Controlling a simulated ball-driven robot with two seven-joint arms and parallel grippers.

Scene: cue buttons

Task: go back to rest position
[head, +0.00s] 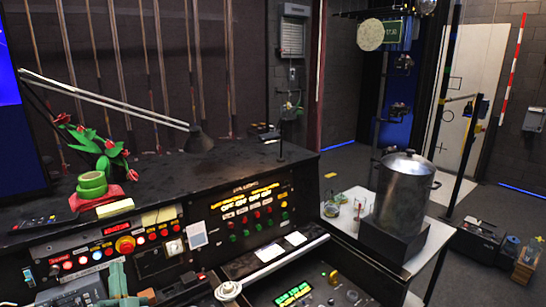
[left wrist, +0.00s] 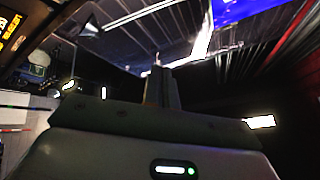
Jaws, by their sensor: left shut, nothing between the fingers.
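My left gripper (head: 117,279) is low at the left in the head view, in front of the button console (head: 205,212). In the left wrist view its fingers (left wrist: 160,80) stand together, shut with nothing between them. The console has rows of red, green and yellow buttons, a large red knob (head: 125,244) and a red lit display. My right gripper is not in view.
On the console top stand a lamp (head: 199,140), a plant with red flowers (head: 100,150) and green tape rolls (head: 92,184).

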